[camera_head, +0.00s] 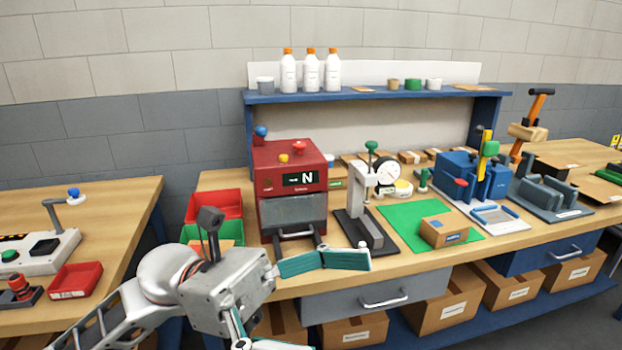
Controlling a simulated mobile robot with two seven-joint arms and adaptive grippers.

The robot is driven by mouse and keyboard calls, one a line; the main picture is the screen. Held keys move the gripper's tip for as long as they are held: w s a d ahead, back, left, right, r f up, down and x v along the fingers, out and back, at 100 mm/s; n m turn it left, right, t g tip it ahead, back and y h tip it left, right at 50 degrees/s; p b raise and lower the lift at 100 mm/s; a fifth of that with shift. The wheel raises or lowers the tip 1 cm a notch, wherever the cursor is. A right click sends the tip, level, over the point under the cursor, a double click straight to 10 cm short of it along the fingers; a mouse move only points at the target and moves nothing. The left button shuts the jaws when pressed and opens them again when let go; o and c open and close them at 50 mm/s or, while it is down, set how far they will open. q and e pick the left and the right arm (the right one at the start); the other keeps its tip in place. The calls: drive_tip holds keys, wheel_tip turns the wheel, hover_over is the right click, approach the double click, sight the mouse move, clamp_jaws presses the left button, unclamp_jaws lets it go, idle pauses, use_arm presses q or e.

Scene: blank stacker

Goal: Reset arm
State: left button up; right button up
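My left arm comes in from the lower left. My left gripper (330,303) is in front of the bench's front edge, with its grey body near the bottom centre. One finger with a green pad points right, and the other runs down to the bottom edge, where it is partly cut off. The fingers are spread wide, with no object seen between them. The upper finger overlaps the bench edge in the picture; I cannot tell whether it touches. My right gripper is not in view.
A red machine (290,170) with a grey front stands behind the gripper. A dial gauge stand (362,205), a green mat (402,216) with a small carton (444,231), and a blue fixture (470,180) are to its right. Red (215,206) and green bins stand left. A drawer (350,305) is below.

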use_arm(q)
drive_tip(key=w+a+f+n+t+h, duration=0.2)
drive_tip(key=w+n+t, duration=0.4)
drive_tip(key=n+t, duration=0.4)
drive_tip(key=w+a+f+n+t+h, duration=0.25)
drive_tip(key=w+n+t, duration=0.4)
drive_tip(key=n, duration=0.45)
drive_tip(key=w+a+f+n+t+y+p, duration=0.15)
drive_tip(key=a+f+n+t+y, duration=0.35)
drive_tip(key=f+n+y, duration=0.5)
drive_tip(key=w+a+f+n+t+y, duration=0.2)
drive_tip(key=a+f+n+t+y, duration=0.35)
drive_tip(key=f+n, duration=0.8)
drive_tip(key=s+a+f+n+g+y, duration=0.3)
drive_tip(key=s+f, duration=0.5)
drive_tip(key=f, duration=0.4)
drive_tip(key=s+a+f+n+g+y+p, duration=0.1)
drive_tip(key=s+a+f+n+g+y, duration=0.2)
drive_tip(key=f, duration=0.9)
drive_tip(key=s+a+n+g, duration=0.1)
drive_tip(key=s+n, duration=0.2)
drive_tip(key=s, duration=0.2)
drive_tip(key=shift+s+a+f+g, duration=0.25)
drive_tip(key=shift+a+g, duration=0.05)
drive_tip(key=shift+g, duration=0.1)
